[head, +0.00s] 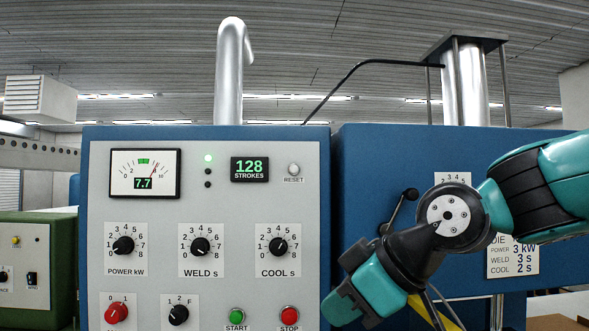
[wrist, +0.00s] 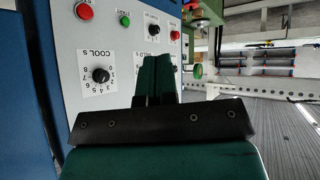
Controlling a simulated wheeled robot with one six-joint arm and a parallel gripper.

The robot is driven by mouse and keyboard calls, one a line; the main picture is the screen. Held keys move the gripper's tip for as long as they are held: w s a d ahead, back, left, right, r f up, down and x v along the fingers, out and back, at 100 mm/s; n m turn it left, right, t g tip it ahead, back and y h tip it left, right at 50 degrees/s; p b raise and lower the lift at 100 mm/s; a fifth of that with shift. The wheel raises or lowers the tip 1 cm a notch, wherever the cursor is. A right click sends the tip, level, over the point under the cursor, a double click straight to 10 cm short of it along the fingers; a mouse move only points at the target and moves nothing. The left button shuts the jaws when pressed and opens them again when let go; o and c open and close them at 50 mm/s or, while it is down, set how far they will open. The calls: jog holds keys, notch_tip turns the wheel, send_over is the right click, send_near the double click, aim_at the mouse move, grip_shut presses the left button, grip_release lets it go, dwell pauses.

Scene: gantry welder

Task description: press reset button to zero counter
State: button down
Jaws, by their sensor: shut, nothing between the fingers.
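The reset button (head: 294,169) is a small pale round button above its RESET label, at the upper right of the grey control panel in the head view. The counter (head: 250,169) beside it reads 128 STROKES in green. My gripper (head: 340,308) is at the lower right of the panel in the head view, below the reset button and apart from it. In the wrist view my gripper (wrist: 156,72) has its teal fingers together with nothing between them. The reset button does not show in the wrist view.
The panel holds the POWER (head: 123,245), WELD (head: 200,246) and COOL (head: 279,245) knobs. Below are the green START (head: 237,315) and red STOP (head: 289,315) buttons; STOP is close to my gripper. A black-knobbed lever (head: 400,205) stands to the right, near my arm.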

aim_at(296, 166)
jog(key=w+a+r+n+t+y, duration=0.2)
jog(key=w+r, duration=0.4)
jog(key=r, duration=0.3)
jog(key=w+a+r+n+t+y, duration=0.2)
jog(key=w+r+n+t, duration=0.2)
jog(key=w+r, duration=0.3)
notch_tip(296, 166, up, 3)
jog(key=shift+w+a+r+n+y, duration=0.15)
jog(key=shift+w+n+y, duration=0.15)
jog(key=shift+n+y, duration=0.1)
jog(key=shift+w+p, duration=0.15)
jog(key=shift+p, duration=0.2)
jog(key=shift+w+p, duration=3)
jog(key=shift+w, duration=1.25)
jog(key=shift+w, duration=0.1)
jog(key=shift+w, duration=0.35)
